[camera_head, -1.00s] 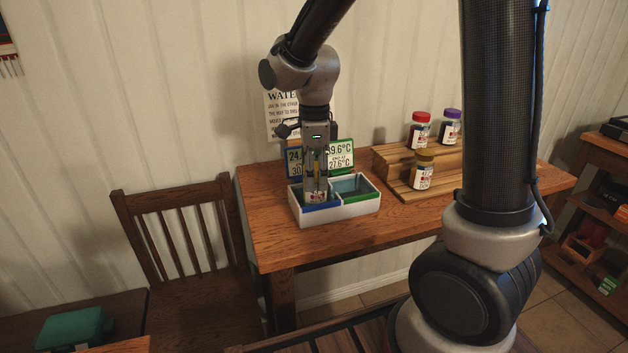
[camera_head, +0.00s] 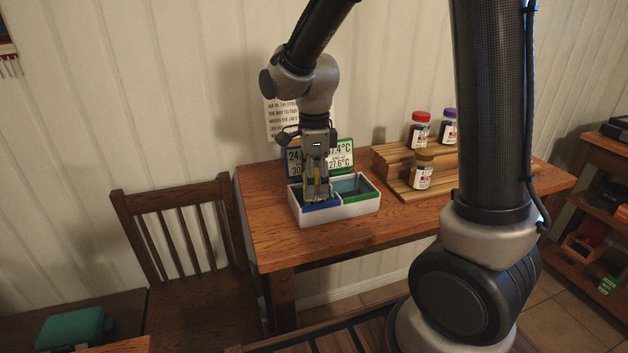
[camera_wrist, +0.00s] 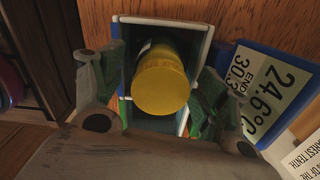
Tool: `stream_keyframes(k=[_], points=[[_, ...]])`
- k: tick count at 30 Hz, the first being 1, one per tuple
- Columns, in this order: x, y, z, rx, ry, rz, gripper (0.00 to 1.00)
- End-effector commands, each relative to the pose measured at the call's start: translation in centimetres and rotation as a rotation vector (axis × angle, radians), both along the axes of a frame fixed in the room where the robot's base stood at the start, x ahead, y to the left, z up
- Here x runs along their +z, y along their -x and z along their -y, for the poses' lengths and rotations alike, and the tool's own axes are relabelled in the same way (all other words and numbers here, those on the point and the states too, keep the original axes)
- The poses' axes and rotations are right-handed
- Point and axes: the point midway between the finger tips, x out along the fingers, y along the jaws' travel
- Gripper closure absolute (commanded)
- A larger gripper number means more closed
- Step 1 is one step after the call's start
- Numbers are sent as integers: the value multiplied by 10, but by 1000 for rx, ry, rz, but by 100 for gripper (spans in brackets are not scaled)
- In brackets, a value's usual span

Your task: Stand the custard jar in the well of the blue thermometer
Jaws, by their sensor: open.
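The custard jar, with its yellow lid (camera_wrist: 162,80), is inside the tray's left well, the one in front of the blue thermometer (camera_head: 293,160). The thermometer's panel also shows at the right of the wrist view (camera_wrist: 268,92). The lid faces the wrist camera and the jar looks about upright; whether its base rests on the floor is hidden. My gripper (camera_head: 317,193) points down over this well. In the wrist view its fingers (camera_wrist: 160,92) are open, one on each side of the lid. The white tray (camera_head: 345,209) has a blue-edged left well and a green-edged right well.
The right well is empty, with a green thermometer (camera_head: 341,155) behind it. A stepped wooden rack (camera_head: 393,163) at right holds a red-lidded jar (camera_head: 418,131), a purple-lidded jar (camera_head: 449,128) and a brown-lidded jar (camera_head: 421,170). The table front (camera_head: 275,225) is clear.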

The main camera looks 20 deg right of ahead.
Motion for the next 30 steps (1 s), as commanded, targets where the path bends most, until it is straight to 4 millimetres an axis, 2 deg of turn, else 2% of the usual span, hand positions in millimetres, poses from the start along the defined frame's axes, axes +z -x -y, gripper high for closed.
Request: stream_keyframes(k=[5,12,16,21,26,30], points=[[24,-1,0,0,-2,5,26],[80,-1,0,0,-2,5,26],[103,-1,0,0,-2,5,26],[119,0,0,0,-1,1,26],[123,1,2,12,-1,4,26],[134,18,23,169,-10,41,26]])
